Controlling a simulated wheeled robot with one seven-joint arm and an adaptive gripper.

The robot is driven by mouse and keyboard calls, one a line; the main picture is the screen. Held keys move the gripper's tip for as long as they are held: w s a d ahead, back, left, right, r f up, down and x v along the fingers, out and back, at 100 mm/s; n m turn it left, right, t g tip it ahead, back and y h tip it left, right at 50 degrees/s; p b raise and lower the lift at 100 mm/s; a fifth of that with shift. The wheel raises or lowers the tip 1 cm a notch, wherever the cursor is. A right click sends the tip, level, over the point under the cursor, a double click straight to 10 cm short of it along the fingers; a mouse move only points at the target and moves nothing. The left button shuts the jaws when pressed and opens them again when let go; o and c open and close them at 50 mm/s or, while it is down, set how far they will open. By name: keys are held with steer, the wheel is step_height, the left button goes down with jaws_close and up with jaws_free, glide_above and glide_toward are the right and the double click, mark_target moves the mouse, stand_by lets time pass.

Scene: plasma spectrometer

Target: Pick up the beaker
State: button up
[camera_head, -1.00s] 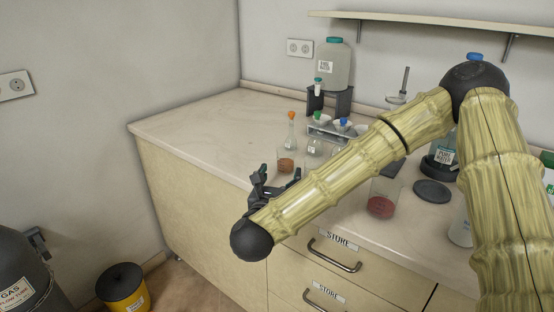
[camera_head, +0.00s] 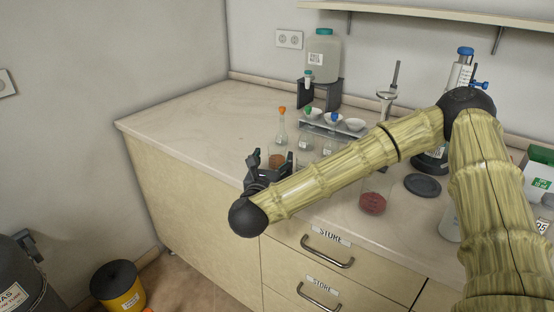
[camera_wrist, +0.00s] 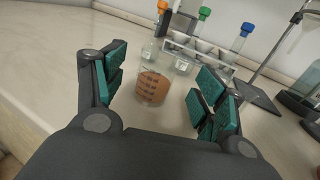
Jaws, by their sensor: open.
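A small glass beaker (camera_wrist: 152,88) with orange-brown contents stands upright on the counter in the wrist view. It lies ahead of and between the spread fingers of my gripper (camera_wrist: 162,85), with a gap on each side. In the head view this beaker (camera_head: 277,160) is partly hidden behind my gripper (camera_head: 268,166), which is open and empty at the counter's front edge. A second glass vessel with red contents (camera_head: 373,203) stands farther right, partly behind my arm.
A flask with an orange stopper (camera_head: 281,130) stands just behind the beaker. A rack (camera_head: 346,134) with stoppered flasks and white bowls is behind to the right. A dark round disc (camera_head: 422,185) lies at right. The counter's left side (camera_head: 200,122) is clear.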

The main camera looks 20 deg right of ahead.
mark_target(279, 148)
steer(key=shift+f+p+x, duration=0.2)
steer(key=shift+p+x, duration=0.05)
steer(key=shift+x, duration=1.4)
steer(key=shift+f+p+x, duration=0.15)
steer(key=shift+p+x, duration=0.1)
steer(key=shift+x, duration=1.45)
steer(key=shift+c, duration=0.3)
steer(key=c, duration=1.1)
